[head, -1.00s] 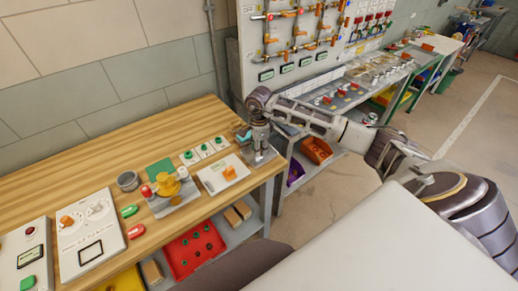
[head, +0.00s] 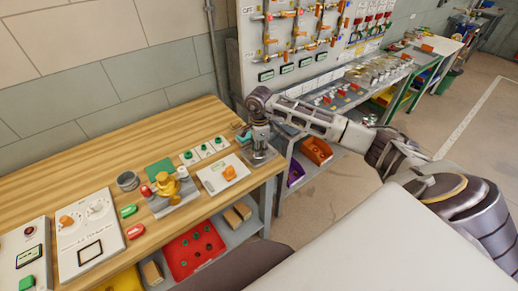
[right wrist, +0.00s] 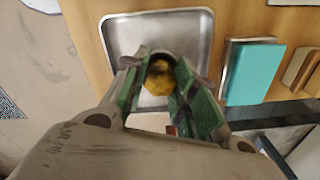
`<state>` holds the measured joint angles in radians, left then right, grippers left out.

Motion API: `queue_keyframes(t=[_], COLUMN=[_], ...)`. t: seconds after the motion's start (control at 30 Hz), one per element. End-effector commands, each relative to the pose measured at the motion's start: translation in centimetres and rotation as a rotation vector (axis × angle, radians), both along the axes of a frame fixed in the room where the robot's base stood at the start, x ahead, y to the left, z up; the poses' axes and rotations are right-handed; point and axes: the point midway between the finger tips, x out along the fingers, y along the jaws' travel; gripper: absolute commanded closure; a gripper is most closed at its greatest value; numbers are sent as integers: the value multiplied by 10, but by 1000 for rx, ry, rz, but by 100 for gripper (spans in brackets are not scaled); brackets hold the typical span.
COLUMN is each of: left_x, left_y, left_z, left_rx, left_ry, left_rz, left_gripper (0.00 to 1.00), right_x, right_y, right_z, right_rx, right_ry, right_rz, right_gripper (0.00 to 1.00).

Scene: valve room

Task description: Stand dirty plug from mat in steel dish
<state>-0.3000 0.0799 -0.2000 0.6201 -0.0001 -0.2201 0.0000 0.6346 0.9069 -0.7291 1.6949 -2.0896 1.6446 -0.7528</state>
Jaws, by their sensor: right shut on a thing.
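My right gripper (head: 259,149) reaches down at the right end of the wooden bench, over the steel dish (head: 272,155). In the right wrist view the green-padded fingers of this gripper (right wrist: 160,62) are shut on a yellow-brown round plug (right wrist: 158,79). The shallow steel dish (right wrist: 187,24) lies right behind the plug there. Whether the plug touches the dish floor I cannot tell; its lower end is hidden. A green mat (head: 159,171) lies flat and bare on the bench. My left gripper is not in view.
A teal block (right wrist: 262,74) lies close beside the dish, with wooden pieces (right wrist: 299,70) beyond it. On the bench, a white panel with an orange knob (head: 220,178), a yellow valve (head: 168,187) and a grey cup (head: 128,181) stand left of the dish. The bench's back left is clear.

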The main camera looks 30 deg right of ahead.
Motion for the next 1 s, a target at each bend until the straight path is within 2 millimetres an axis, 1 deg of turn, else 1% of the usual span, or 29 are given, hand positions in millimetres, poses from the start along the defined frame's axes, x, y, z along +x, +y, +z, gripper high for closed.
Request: queue_keyframes(t=[0.03,0.77,0.8,0.97,1.0], left_x=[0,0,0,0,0], left_y=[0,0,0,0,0], left_z=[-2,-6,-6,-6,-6], left_rx=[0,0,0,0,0], left_ry=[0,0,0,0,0], left_rz=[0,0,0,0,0], left_gripper=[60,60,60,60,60], right_x=[-6,-5,-5,-5,-5], right_y=[2,3,3,3,3], right_z=[-12,-16,-16,-16,-16], right_rx=[0,3,3,3,3], right_ry=[19,18,18,18,18], right_rz=[2,0,0,1,2], right_gripper=[100,100,70,49,47])
